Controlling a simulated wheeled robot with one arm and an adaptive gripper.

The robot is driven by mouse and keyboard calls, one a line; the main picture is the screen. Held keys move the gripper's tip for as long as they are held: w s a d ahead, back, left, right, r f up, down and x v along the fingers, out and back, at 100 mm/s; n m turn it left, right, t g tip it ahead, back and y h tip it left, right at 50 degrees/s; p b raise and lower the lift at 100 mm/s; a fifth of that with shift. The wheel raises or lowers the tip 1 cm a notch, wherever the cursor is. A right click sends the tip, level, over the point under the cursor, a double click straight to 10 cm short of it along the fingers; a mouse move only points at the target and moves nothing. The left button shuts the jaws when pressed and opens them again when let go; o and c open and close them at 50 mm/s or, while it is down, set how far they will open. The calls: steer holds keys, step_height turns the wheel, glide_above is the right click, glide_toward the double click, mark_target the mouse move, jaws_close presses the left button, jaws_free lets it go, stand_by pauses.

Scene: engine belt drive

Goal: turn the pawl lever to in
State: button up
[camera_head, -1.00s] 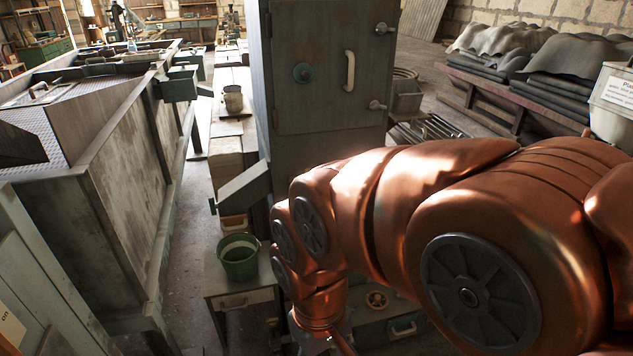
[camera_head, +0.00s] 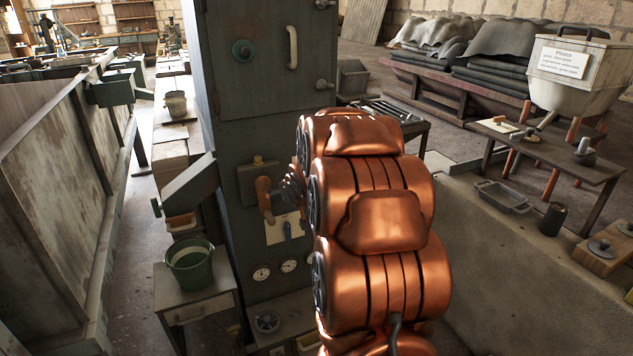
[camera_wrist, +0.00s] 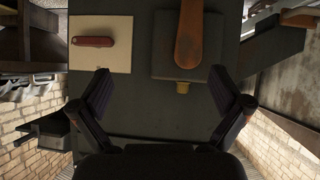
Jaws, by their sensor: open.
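A brown lever (camera_head: 264,198) hangs on a dark plate (camera_head: 247,172) on the front of the grey cabinet. No readable label tells which is the pawl lever. In the wrist view, which looks upside down, the brown lever (camera_wrist: 189,35) is at top centre on its dark plate (camera_wrist: 162,62); the cream plate (camera_wrist: 100,62) with a red handle (camera_wrist: 92,41) is at top left. My gripper (camera_wrist: 161,74) is open and empty, apart from the lever. My arm hides it in the head view.
The grey cabinet (camera_head: 262,110) stands at centre, with gauges (camera_head: 262,274) low on its front. A green bucket (camera_head: 190,266) stands on a small bench at left. A table with tools (camera_head: 545,150) and a stone ledge (camera_head: 480,260) are at right.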

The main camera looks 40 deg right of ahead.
steer(key=w+d+f+t+h+b, duration=0.1)
steer(key=d+f+t+b, duration=0.2)
steer(key=d, duration=0.6)
steer(key=w+d+f+t+b, duration=0.1)
steer(key=d+f+t+b, duration=0.2)
steer(key=d, duration=0.5)
steer(key=shift+t, duration=0.3)
steer(key=shift+p+x, duration=0.6)
steer(key=shift+x, duration=3.3)
steer(key=shift+c, duration=0.4)
steer(key=shift+d, duration=0.1)
steer(key=c, duration=0.7)
